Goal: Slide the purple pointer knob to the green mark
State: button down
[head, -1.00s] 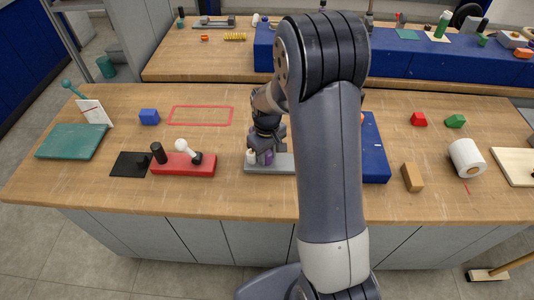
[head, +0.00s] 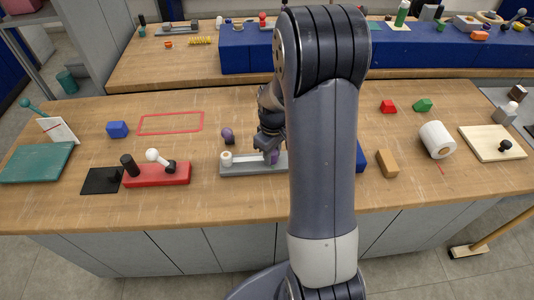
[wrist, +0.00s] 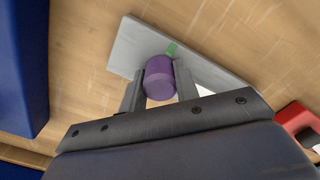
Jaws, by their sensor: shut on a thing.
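The purple pointer knob (wrist: 159,77) stands on the grey slide plate (wrist: 205,62). In the head view the knob (head: 272,157) is at the right part of the visible plate (head: 240,170). My gripper (wrist: 158,90) has one finger on each side of the knob and is shut on it. In the head view my gripper (head: 270,142) reaches down from above. The green mark (wrist: 172,48) shows on the plate right beside the knob's edge in the wrist view. The knob and fingers may hide part of it. My arm hides the plate's right end in the head view.
A white knob (head: 226,157) stands at the plate's left end, with a dark purple round-topped thing (head: 228,135) behind it. A red block with a lever (head: 157,175) is to the left. A blue panel (head: 361,158) is close on the right, partly behind my arm.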

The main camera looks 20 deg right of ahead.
jog(key=c, duration=1.1)
grip_release()
jog(key=shift+o, duration=0.2)
notch_tip(320, 180, up, 11)
jog(key=shift+f+b, duration=0.1)
jog(key=shift+b, duration=0.25)
